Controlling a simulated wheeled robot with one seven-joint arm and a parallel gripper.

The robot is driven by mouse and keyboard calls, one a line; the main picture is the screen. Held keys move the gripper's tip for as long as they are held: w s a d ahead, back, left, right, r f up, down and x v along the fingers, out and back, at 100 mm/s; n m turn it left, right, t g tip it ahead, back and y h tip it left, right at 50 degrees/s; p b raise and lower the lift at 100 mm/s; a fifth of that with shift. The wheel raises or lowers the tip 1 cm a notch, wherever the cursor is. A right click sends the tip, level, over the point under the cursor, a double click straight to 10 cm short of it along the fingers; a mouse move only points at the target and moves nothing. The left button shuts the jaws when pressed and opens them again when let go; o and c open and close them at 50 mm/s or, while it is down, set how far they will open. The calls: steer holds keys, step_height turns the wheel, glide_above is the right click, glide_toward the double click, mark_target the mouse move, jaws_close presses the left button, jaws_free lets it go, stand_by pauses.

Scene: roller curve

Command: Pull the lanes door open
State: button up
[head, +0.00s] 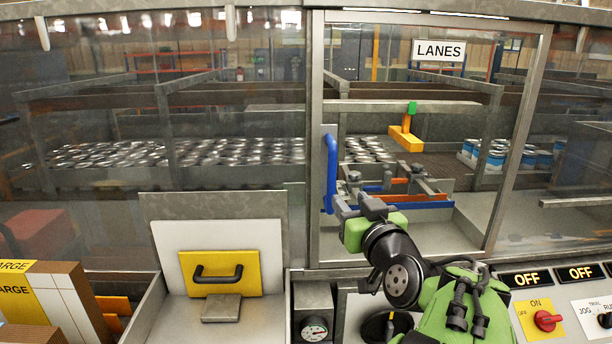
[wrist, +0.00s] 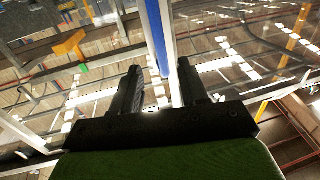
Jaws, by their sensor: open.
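The lanes door (head: 440,220) is a clear panel in a grey metal frame under a white LANES sign (head: 438,51). It looks shut. Its upright blue handle (head: 331,172) is on the left side of the frame. My gripper (head: 352,200) is just right of the handle's lower end in the head view. In the wrist view my gripper (wrist: 160,72) is open, with its two black fingers apart. I cannot tell whether a finger touches the handle.
Behind the glass are rows of cans (head: 230,152), blue-and-white cans (head: 495,155) and an orange block (head: 405,138). Below are a yellow panel with a black handle (head: 220,273), a gauge (head: 314,328) and a red switch (head: 547,320). Cartons (head: 50,300) stand at lower left.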

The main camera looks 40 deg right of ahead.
mark_target(333, 180)
steer(key=p+x, duration=0.2)
steer(key=x, duration=1)
steer(key=shift+w+d+p, duration=0.15)
steer(key=shift+p, duration=0.25)
jaws_close()
